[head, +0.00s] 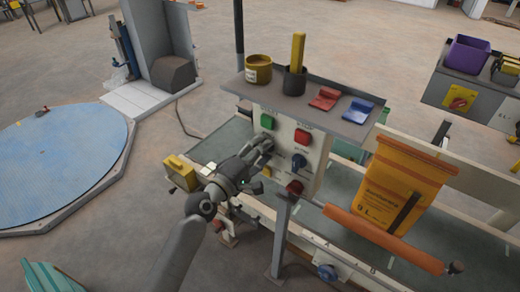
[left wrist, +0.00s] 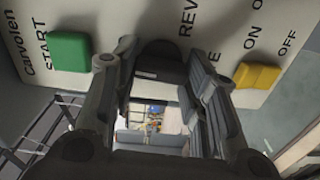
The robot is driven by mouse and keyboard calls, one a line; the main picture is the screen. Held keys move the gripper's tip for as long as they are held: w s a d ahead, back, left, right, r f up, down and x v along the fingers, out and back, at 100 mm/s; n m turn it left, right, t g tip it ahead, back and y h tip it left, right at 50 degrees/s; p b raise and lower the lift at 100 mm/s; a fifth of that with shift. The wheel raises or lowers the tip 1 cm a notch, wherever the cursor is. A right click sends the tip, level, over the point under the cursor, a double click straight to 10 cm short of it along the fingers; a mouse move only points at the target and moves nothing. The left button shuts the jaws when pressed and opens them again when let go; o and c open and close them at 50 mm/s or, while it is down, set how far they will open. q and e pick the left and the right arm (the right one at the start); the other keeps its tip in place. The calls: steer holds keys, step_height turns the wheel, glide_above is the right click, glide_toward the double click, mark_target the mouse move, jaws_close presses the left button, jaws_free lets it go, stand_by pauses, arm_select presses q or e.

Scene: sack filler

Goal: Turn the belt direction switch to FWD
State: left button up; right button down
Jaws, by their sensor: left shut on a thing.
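The control panel (head: 318,150) stands upright under a grey shelf. My left gripper (head: 262,146) reaches it from the left, just below the green button (head: 266,121). In the left wrist view, the fingers of my left gripper (left wrist: 153,70) are on both sides of a dark knob (left wrist: 160,62), shut on it. The knob sits between the green START button (left wrist: 70,52) and a yellow switch (left wrist: 258,77). The letters REV show beside the knob; no FWD label is readable. Fingers hide part of the knob, and I cannot tell which way it points. My right gripper is not in view.
The shelf (head: 310,105) juts out above, holding cups and colored pieces. An orange sack (head: 400,185) hangs at the right.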

arm_select(q)
steer(key=shift+n, duration=0.5)
steer(key=o, duration=1)
steer(key=shift+s+a, duration=0.1)
steer(key=v, duration=1.1)
steer(key=shift+s+a, duration=0.25)
steer(key=shift+s, duration=0.05)
